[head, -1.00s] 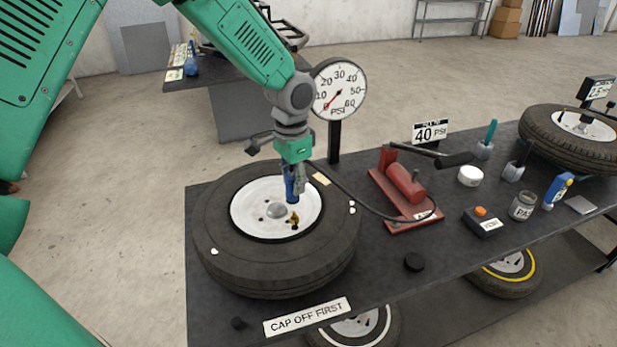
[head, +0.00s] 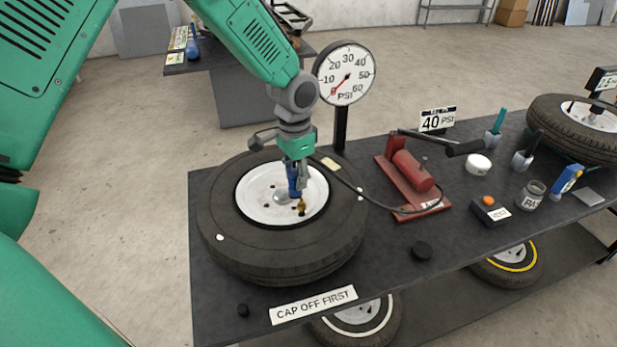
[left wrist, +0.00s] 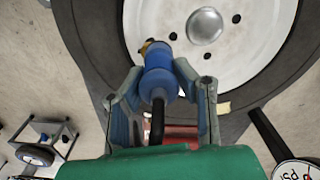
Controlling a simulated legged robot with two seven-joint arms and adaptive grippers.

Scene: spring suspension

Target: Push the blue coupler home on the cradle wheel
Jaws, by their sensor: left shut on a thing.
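The wheel (head: 215,240) lies flat on the bench, a black tyre around a white rim with a grey hub. A brass valve stem (head: 301,207) stands up from the rim. My left gripper (head: 293,172) is above the rim, shut on the blue coupler (head: 293,186). The coupler's lower end is just over the stem; whether they touch, I cannot tell. In the left wrist view the coupler (left wrist: 157,78) sits between both fingers (left wrist: 160,100), its hose running back toward the palm, a bit of brass at its far end. My right gripper is not in view.
A pressure gauge (head: 346,75) stands behind the wheel, its red needle at the low end. A red foot pump (head: 410,172) with a black hose is to the right. A black puck (head: 422,250) and a "CAP OFF FIRST" label (head: 313,305) lie near the front edge.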

